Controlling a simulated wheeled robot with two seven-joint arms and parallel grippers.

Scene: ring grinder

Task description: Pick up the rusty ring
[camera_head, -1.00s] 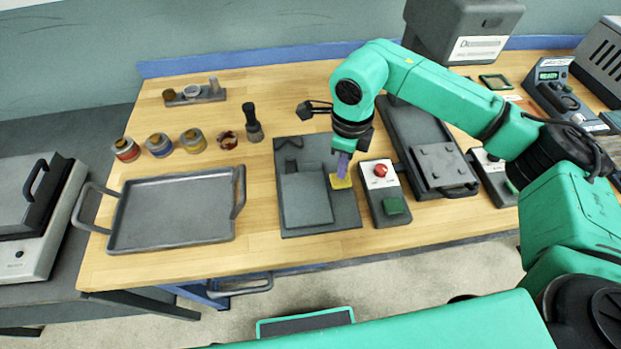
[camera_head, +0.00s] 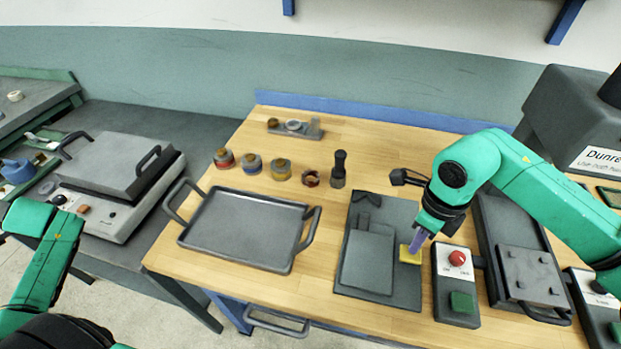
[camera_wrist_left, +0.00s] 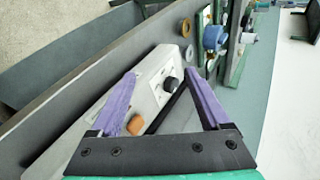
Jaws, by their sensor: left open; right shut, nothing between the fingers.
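In the left wrist view a brown, rusty-looking ring (camera_wrist_left: 186,27) lies on the dark bench at the top, with other small rings near it, one of them grey (camera_wrist_left: 188,52). I cannot tell for sure which is the rusty ring. My left gripper (camera_wrist_left: 162,73) is open and empty, above the grey-white machine and apart from the rings. In the head view only its arm shows at the left edge. My right gripper (camera_head: 417,243) is shut and empty, its purple tips just at the yellow block (camera_head: 410,256) on the dark plate.
The machine (camera_head: 119,190) with a handled lid stands on the left bench. Blue (camera_wrist_left: 213,38) and green items lie near the rings. A grey tray (camera_head: 240,228), several small jars, a dark reddish ring-shaped piece (camera_head: 311,178) and a red-button box (camera_head: 455,285) are on the wooden table.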

